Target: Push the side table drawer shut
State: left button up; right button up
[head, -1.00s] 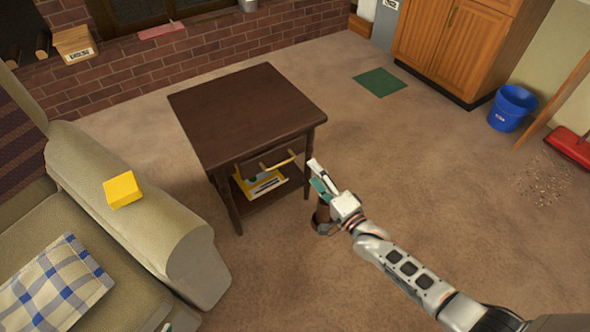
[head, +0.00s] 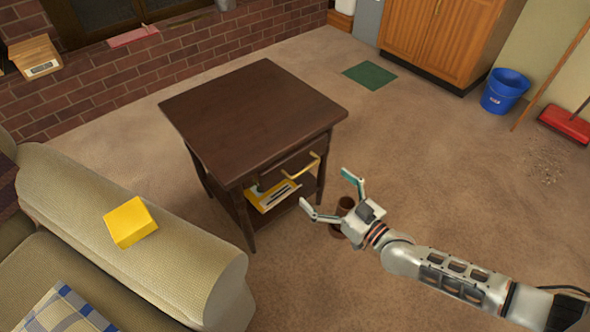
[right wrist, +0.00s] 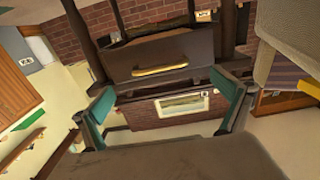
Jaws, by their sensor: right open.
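The dark brown side table (head: 245,105) stands left of centre in the head view. Its drawer front (head: 283,172) is under the tabletop on the near right side, with a brass handle (head: 312,165). How far the drawer stands out is hard to tell. My right gripper (head: 324,188) is open and empty, just right of the drawer, with its fingers spread toward the table and apart from the handle. In the right wrist view the drawer front (right wrist: 190,52) and handle (right wrist: 160,70) show ahead, beyond the open fingers (right wrist: 168,97). My left gripper is not in view.
A yellow item (head: 268,196) lies on the table's lower shelf. A brown cylinder (head: 344,206) stands on the floor by my gripper. The sofa arm (head: 190,255) with a yellow box (head: 130,222) is close on the left. The carpet (head: 440,150) right of the table is mostly clear.

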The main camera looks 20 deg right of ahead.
aim_at(308, 170)
jog(key=b+x, duration=0.2)
jog(key=x, duration=0.5)
jog(key=shift+w, duration=0.35)
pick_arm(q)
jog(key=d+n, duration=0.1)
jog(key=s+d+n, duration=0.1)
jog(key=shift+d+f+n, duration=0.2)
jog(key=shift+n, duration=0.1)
pick_arm(e)
jog(key=shift+r, duration=0.1)
